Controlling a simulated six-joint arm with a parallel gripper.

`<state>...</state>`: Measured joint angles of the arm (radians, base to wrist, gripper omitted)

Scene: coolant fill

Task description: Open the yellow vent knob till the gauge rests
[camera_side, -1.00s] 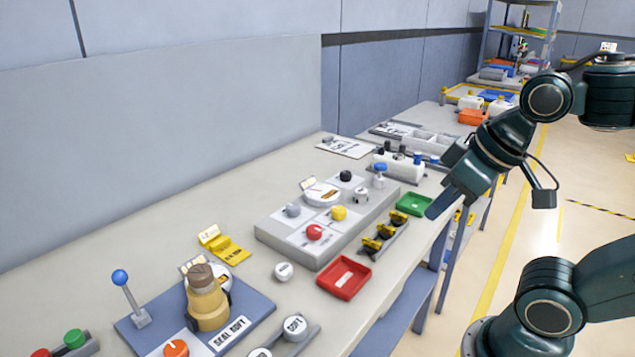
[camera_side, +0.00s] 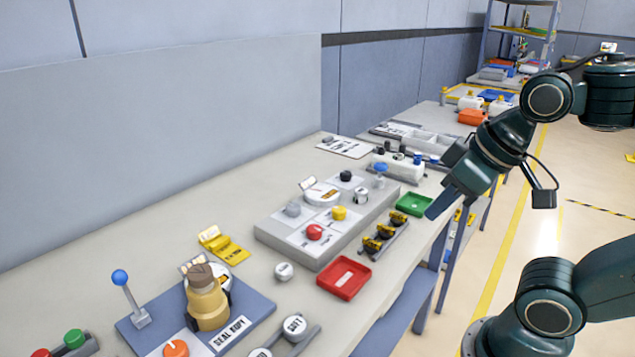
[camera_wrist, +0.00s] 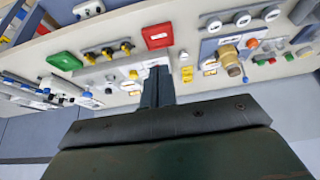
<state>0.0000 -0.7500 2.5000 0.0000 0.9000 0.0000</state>
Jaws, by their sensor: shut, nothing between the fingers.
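My gripper (camera_side: 433,212) is shut and empty. It hangs at the bench's front edge, right of the panel and well apart from the knob. In the wrist view my shut fingers (camera_wrist: 157,85) point toward the bench and cover part of the panel.
A green tray (camera_side: 414,204) lies close to my gripper. Several yellow-and-black clips (camera_side: 383,232) stand between panel and bench edge. A red tray (camera_side: 344,279) lies in front. A brass valve body (camera_side: 207,303) and a blue-tipped lever (camera_side: 120,277) stand at the left.

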